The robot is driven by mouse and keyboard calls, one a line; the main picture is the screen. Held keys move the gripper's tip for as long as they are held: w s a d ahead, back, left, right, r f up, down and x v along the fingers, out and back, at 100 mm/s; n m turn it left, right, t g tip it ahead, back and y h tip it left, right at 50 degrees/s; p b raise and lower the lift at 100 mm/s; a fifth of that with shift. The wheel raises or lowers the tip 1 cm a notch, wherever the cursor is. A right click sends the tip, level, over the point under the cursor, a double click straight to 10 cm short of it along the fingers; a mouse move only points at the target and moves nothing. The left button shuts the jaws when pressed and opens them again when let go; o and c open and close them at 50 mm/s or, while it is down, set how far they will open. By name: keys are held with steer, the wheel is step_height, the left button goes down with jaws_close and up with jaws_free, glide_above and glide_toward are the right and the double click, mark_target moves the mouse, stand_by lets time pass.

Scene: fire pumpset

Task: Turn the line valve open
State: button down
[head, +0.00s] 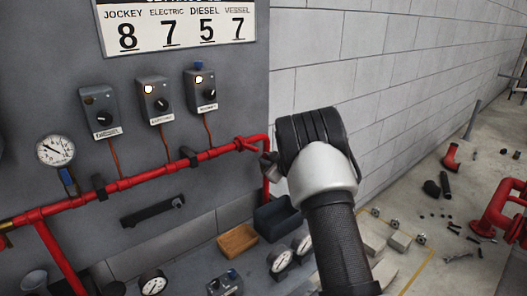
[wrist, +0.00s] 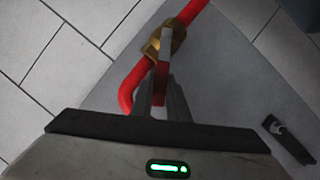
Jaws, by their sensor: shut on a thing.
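The line valve (wrist: 178,30) is a brass body on the red pipe in the wrist view. Its lever (wrist: 162,72), grey near the valve and red further along, runs down between the fingers. My gripper (wrist: 163,95) is shut on this lever. In the head view my gripper (head: 270,164) is at the right end of the panel, by the bend of the red pipe (head: 135,180). There the lever is largely hidden by my gripper and I cannot make out its exact angle.
A grey panel carries several switch boxes (head: 157,100) and a pressure gauge (head: 55,150) above the pipe. A black bar handle (head: 152,211) is below it. A dark bin (head: 278,218), a wooden block (head: 238,241) and loose gauges (head: 280,258) lie beneath. A block wall (head: 375,75) is at right.

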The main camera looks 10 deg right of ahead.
steer(key=shift+w+d+r+m+p, duration=0.25)
steer(key=shift+d+r+m+p, duration=0.25)
steer(key=shift+p, duration=0.75)
steer(key=shift+f+g+y+p, duration=0.15)
steer(key=shift+g+y+p, duration=0.15)
steer(key=shift+g, duration=0.1)
steer(key=c, duration=1.7)
jaws_free()
steer(key=shift+d+f, duration=0.1)
steer(key=b+v, duration=0.1)
steer(key=v, duration=1.6)
steer(key=shift+s, duration=0.15)
